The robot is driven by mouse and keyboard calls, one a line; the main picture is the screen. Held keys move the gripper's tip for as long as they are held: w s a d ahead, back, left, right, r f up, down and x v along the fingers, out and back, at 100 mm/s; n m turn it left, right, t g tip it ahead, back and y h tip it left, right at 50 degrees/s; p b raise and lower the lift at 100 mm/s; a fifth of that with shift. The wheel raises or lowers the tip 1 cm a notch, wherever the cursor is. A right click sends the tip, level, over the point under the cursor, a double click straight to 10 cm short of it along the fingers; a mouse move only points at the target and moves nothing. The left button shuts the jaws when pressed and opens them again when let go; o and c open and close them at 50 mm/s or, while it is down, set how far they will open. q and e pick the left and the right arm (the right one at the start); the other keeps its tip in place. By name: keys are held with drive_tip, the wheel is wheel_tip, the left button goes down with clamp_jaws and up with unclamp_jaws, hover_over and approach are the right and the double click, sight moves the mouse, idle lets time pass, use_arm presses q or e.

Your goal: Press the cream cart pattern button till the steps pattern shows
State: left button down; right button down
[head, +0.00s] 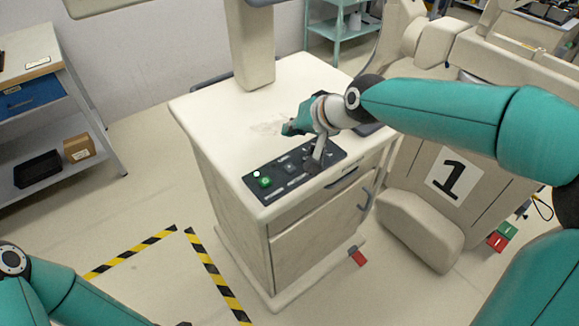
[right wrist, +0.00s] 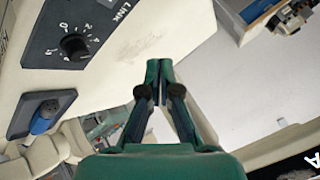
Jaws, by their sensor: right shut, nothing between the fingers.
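The cream cart (head: 215,115) stands in the middle of the head view. A dark control panel (head: 249,187) lies along its front top edge, with a green button (head: 265,182), a white round spot (head: 257,174) and a grey button (head: 290,166). The labels are too small to read, so I cannot tell which is the pattern button. My right gripper (head: 287,130) is shut and empty over the cart top, behind the panel. Its fingers (right wrist: 158,72) point away in the right wrist view, apart from a black knob (right wrist: 75,46) marked LINK.
A cream column (head: 249,45) rises from the cart's back; the display above is cut off and shows no pattern. Another cream unit marked 1 (head: 455,172) stands close on the right. A grey shelf (head: 60,110) is at left. Striped floor tape (head: 213,270) lies in front.

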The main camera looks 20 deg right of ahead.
sight(292, 168)
wheel_tip(292, 168, down, 8)
drive_tip(key=b, duration=0.6)
drive_tip(key=shift+f, duration=0.15)
idle(0.8)
drive_tip(key=shift+f+b, duration=0.3)
drive_tip(key=shift+b, duration=0.3)
drive_tip(key=shift+s+f+b, duration=0.1)
drive_tip(key=shift+f+b, duration=0.4)
drive_tip(key=shift+f, duration=0.1)
idle(0.6)
drive_tip(key=shift+r, duration=0.1)
drive_tip(key=shift+r+p, duration=0.75)
drive_tip(key=shift+r, duration=0.15)
